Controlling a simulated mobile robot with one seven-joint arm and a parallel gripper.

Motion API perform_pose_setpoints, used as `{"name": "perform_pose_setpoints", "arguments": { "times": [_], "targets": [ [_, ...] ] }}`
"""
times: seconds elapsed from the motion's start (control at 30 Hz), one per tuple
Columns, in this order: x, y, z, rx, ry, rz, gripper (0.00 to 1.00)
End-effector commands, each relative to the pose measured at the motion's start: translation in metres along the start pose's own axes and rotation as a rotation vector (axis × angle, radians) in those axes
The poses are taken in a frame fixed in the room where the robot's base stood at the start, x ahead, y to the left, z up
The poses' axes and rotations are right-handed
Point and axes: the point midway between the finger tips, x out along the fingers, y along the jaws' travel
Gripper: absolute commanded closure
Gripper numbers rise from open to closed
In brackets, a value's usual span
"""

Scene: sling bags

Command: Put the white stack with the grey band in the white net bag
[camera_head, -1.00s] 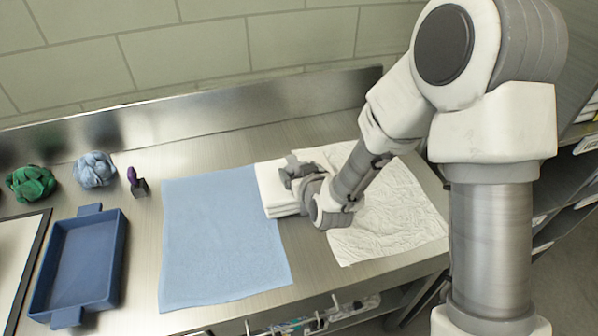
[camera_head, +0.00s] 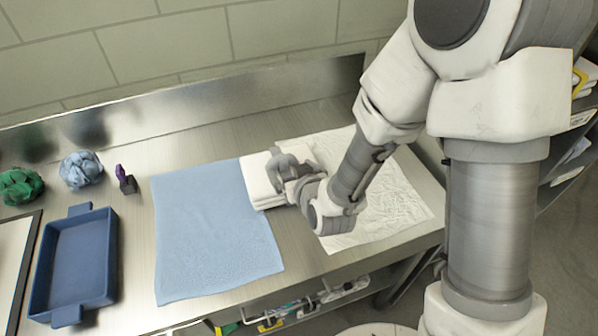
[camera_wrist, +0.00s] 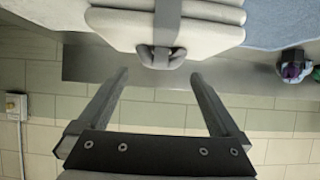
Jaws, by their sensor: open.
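The white stack (camera_head: 262,190) lies on the metal bench between a blue cloth and a crinkled white sheet. It fills the top of the wrist view (camera_wrist: 110,25), where its grey band (camera_wrist: 167,20) and a grey knot or loop (camera_wrist: 160,57) show. My gripper (camera_wrist: 158,76) is open and empty, with its two fingers apart and their tips just short of the stack's edge and loop. In the head view my gripper (camera_head: 283,168) is at the stack's right side and hides part of it. I cannot make out a white net bag for certain.
The blue cloth (camera_head: 215,235) and the crinkled white sheet (camera_head: 385,205) lie flat on the bench. A blue tray (camera_head: 75,262), green bundle (camera_head: 20,186), light-blue bundle (camera_head: 80,169) and purple-topped item (camera_head: 125,180) are at left. A metal backsplash (camera_head: 180,115) runs behind.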

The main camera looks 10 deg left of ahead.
Motion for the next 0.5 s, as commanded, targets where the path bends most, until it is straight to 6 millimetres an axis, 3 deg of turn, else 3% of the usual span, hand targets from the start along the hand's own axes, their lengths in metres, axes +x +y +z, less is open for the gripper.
{"name": "perform_pose_setpoints", "arguments": {
  "times": [0.5],
  "targets": [
    [-0.023, 0.0, -0.006, 0.0, -0.002, 0.0, 0.0]
  ]
}}
